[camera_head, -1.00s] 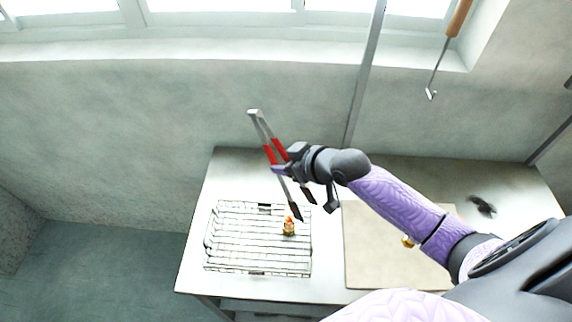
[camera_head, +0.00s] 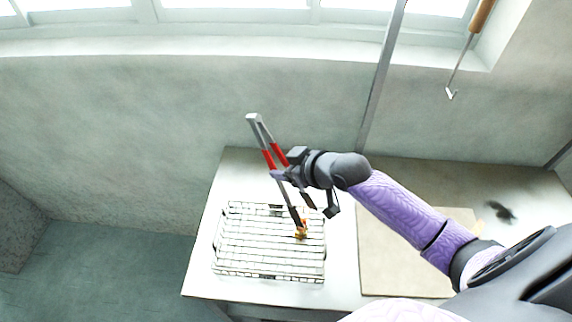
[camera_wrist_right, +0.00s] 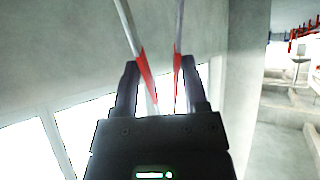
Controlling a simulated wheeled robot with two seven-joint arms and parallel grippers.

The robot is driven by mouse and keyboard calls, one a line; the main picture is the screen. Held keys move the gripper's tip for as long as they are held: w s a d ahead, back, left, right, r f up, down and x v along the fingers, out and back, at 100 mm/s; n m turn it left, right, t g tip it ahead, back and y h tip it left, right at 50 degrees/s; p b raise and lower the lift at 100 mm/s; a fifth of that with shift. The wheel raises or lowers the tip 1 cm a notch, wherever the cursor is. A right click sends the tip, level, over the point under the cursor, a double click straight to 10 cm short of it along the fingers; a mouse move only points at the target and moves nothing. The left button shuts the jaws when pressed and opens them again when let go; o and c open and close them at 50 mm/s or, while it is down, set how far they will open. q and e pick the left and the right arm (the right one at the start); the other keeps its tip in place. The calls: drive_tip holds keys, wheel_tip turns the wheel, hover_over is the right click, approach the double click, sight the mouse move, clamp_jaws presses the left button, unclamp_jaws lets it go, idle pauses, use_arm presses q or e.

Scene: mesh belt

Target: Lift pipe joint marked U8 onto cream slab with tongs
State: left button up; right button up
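My right gripper (camera_head: 284,172) is shut on the red-handled tongs (camera_head: 269,150), over the back of the table. The tongs' dark tips point down at a small brass pipe joint (camera_head: 301,234) on the right part of the wire mesh belt (camera_head: 250,250). The tips overlap the joint in the head view; I cannot tell whether they grip it. Its U8 mark is too small to read. The cream slab (camera_head: 385,265) lies right of the mesh, partly behind my right arm. The right wrist view shows the tongs' red grips (camera_wrist_right: 145,75) between the gripper fingers. My left gripper is not in view.
A small dark object (camera_head: 502,212) lies at the table's (camera_head: 345,270) right side. A grey upright post (camera_head: 381,80) stands behind the table. A wooden-handled hook (camera_head: 465,50) hangs at upper right. A bare table strip separates mesh and slab.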

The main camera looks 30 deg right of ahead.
wheel_tip(320, 180, down, 8)
drive_tip(key=b, duration=0.6)
drive_tip(key=shift+b, duration=0.35)
drive_tip(key=shift+r, duration=0.1)
drive_tip(key=shift+c, duration=0.2)
clamp_jaws()
wheel_tip(320, 180, up, 12)
drive_tip(key=p, duration=1.2)
drive_tip(key=shift+p, duration=0.4)
